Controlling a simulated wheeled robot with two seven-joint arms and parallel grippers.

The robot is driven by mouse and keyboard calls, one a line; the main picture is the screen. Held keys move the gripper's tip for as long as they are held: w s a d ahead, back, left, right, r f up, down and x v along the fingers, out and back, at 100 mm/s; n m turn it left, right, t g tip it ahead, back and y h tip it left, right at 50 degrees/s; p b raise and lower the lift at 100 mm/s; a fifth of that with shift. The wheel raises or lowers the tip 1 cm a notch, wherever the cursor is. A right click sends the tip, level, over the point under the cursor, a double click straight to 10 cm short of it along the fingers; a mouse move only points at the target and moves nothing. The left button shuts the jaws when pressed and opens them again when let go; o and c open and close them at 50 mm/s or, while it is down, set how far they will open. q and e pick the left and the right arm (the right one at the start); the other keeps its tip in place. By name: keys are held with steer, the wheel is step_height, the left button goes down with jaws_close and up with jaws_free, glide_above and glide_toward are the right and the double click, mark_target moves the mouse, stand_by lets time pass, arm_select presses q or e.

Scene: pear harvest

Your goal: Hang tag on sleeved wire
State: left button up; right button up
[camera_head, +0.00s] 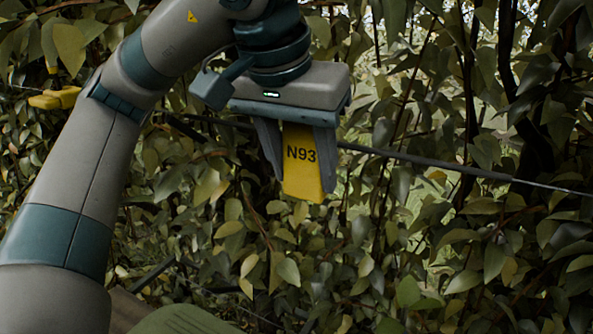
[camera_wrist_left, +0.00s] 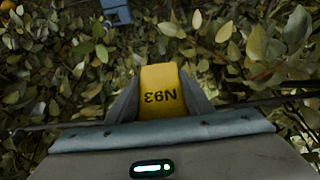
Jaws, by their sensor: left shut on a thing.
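A yellow tag (camera_head: 303,178) marked N93 is held between the fingers of my left gripper (camera_head: 301,185), which is shut on it and points down. The tag also shows in the left wrist view (camera_wrist_left: 160,78), with its lettering upside down. The dark sleeved part of the wire (camera_head: 425,160) runs out to the right from behind the gripper, sloping slightly down. In the left wrist view the wire (camera_wrist_left: 290,100) crosses near the gripper. The tag's top is hidden inside the gripper, so I cannot tell whether it touches the wire. My right gripper is not in view.
The thin bare wire (camera_head: 555,187) continues to the right edge. Another yellow object (camera_head: 55,98) is at the wire on the far left. Dense leaves and branches (camera_head: 470,70) stand behind and around the wire. Foliage (camera_head: 290,270) fills the area below the tag.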

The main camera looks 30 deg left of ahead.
arm_select(q)
steer(key=shift+w, duration=0.6)
steer(key=shift+w+f, duration=0.15)
steer(key=shift+w, duration=0.05)
steer(key=shift+f+b, duration=1)
steer(key=shift+f, duration=0.2)
steer(key=o, duration=1.1)
steer(key=shift+r, duration=0.1)
